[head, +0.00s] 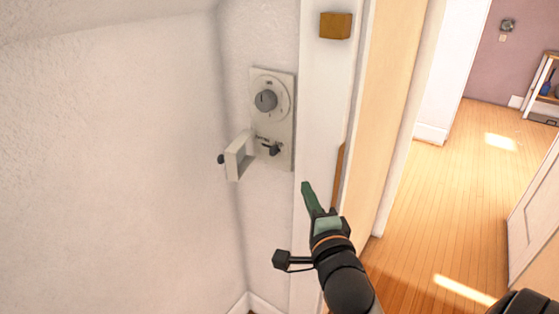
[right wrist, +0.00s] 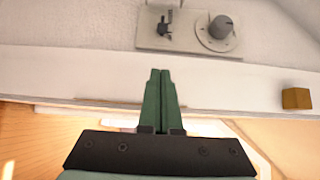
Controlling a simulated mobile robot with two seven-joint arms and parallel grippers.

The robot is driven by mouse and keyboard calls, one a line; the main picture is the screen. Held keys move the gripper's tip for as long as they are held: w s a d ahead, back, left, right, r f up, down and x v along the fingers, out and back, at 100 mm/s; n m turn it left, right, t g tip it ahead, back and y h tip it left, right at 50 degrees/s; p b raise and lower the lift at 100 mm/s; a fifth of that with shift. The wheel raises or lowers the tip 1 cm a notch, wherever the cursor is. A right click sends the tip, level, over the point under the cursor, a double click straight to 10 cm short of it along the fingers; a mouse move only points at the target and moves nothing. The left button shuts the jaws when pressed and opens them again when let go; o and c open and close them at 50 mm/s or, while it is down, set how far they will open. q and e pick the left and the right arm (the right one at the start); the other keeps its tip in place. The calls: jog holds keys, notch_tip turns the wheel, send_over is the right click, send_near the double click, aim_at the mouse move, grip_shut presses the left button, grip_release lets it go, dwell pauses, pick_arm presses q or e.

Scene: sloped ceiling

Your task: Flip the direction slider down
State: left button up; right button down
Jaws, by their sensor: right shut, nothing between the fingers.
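A pale wall panel (head: 285,125) is fixed left of the door frame. It carries a round grey dial (head: 265,100) and, below it, a small dark slider or switch (head: 272,149). A white flap-like piece with a dark knob (head: 237,158) sticks out at the panel's lower left. In the right wrist view the panel (right wrist: 186,42) is at the top, with the dark slider (right wrist: 163,27) left of the dial (right wrist: 221,26). My right gripper (head: 306,187) has green fingers, shut and empty, below and right of the panel, apart from it. Its fingertips (right wrist: 160,73) point toward the panel.
A white door frame (head: 328,90) stands just right of the panel, with an orange-brown block (head: 336,25) on it. A doorway opens onto a wooden floor (head: 440,200). A shelf (head: 543,88) stands at the far right. The left wall is bare.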

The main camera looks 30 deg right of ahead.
jog(key=p, duration=0.1)
send_near(277, 152)
jog(key=d, duration=0.2)
jog(key=w+d, duration=0.1)
jog(key=d, duration=0.1)
jog(key=shift+r, duration=0.1)
jog(key=w, duration=0.1)
jog(key=w+a, duration=0.1)
jog(key=w, duration=0.1)
jog(key=shift+w+p, duration=0.2)
jog(key=shift+p, duration=0.1)
jog(key=shift+w+a, duration=0.15)
jog(key=shift+w, duration=0.35)
pick_arm(q)
jog(key=shift+s+a+r, duration=0.2)
jog(key=shift+a+r, duration=0.1)
jog(key=shift+a, duration=0.25)
jog(key=shift+f, duration=0.1)
pick_arm(e)
jog(key=shift+w, duration=0.1)
